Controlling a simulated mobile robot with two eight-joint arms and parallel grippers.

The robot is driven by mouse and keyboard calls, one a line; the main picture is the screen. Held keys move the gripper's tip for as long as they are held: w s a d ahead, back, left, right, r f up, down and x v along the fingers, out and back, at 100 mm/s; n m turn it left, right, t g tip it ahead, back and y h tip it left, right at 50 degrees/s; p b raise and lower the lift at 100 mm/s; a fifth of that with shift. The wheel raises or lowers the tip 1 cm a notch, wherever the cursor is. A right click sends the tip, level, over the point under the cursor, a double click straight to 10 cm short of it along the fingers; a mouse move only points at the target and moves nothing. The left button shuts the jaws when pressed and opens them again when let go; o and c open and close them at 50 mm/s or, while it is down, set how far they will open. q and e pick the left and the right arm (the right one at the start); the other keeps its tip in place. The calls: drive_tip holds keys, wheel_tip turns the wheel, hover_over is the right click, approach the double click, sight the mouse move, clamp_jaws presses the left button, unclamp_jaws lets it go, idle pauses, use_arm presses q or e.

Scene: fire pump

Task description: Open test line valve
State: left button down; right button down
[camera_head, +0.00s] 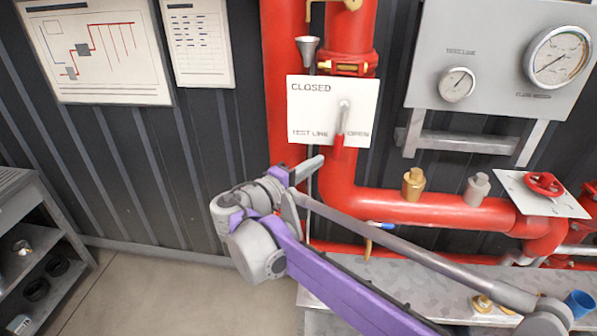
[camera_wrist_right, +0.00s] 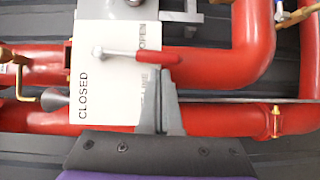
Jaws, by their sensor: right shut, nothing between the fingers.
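The test line valve is a white plate (camera_head: 310,98) marked CLOSED, TEST LINE and OPEN, in front of the red pipes. Its lever has a grey arm and a red handle (camera_head: 338,146); it points down in the head view, with OPEN beside it on the right. In the wrist view the red handle (camera_wrist_right: 157,56) points right across the plate (camera_wrist_right: 98,95). My right gripper (camera_head: 318,162) is shut and empty, just left of and below the handle. In the wrist view its fingertips (camera_wrist_right: 164,76) come close under the handle; I cannot tell if they touch. My left gripper is out of view.
Red pipes (camera_head: 440,207) run down and right. A gauge panel (camera_head: 490,55) is at the upper right, and a red handwheel (camera_head: 543,184) at the right. A metal bench (camera_head: 440,280) stands below. A grey shelf (camera_head: 35,215) is at the left; the floor beside it is clear.

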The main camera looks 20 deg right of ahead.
sight(339, 150)
drive_tip(key=x, duration=0.5)
drive_tip(key=shift+d, duration=0.1)
drive_tip(key=shift+s+d+n, duration=0.15)
drive_tip(key=shift+d+n, duration=0.15)
drive_tip(key=shift+d, duration=0.25)
drive_tip(key=shift+r, duration=0.1)
